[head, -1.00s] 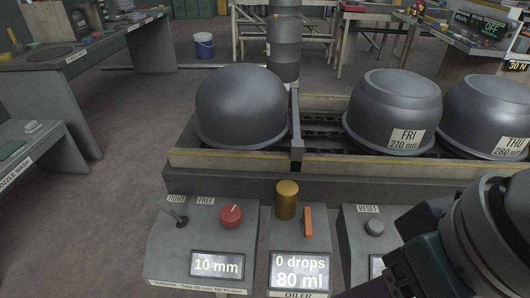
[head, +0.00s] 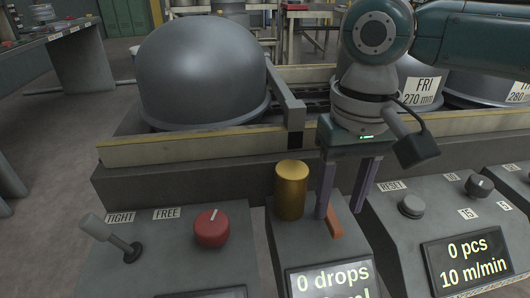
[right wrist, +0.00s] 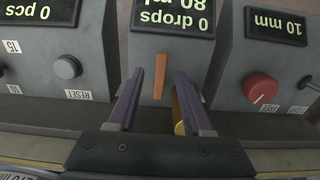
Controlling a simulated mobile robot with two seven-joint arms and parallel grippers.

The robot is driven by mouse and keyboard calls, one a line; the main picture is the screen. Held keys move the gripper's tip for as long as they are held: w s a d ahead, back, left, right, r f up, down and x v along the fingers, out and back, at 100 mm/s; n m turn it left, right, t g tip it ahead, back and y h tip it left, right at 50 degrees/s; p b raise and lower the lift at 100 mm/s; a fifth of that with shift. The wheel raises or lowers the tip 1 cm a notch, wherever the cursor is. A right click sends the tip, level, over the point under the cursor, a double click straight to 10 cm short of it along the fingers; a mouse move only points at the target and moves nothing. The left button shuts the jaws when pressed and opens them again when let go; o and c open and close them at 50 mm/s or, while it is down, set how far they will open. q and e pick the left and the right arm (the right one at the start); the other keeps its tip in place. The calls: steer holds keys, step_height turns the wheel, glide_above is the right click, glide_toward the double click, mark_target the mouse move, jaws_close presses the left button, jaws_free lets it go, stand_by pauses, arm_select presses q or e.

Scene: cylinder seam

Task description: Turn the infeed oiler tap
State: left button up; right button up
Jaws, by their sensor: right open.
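The oiler tap is an orange lever (head: 334,223) on the sloped oiler box, right of a brass cylinder (head: 291,190). In the right wrist view the lever (right wrist: 160,76) stands lengthwise between the fingertips, with a gap on each side. My right gripper (head: 339,212) points down over the oiler box, its two purple fingers open; it also shows in the right wrist view (right wrist: 158,85). The fingers partly hide the lever in the head view. The oiler display (head: 330,281) reads 0 drops; the right wrist view shows 80 ml below that. My left gripper is not in view.
Left of the oiler is a box with a red knob (head: 211,228) and a toggle lever (head: 110,237) marked TIGHT and FREE. To the right are a reset button (head: 411,206) and a display (head: 466,262). A large grey dome (head: 200,75) sits behind on the conveyor.

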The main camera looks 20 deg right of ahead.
mark_target(334, 221)
steer(key=shift+f+b, duration=0.3)
steer(key=shift+f, duration=1.2)
jaws_close()
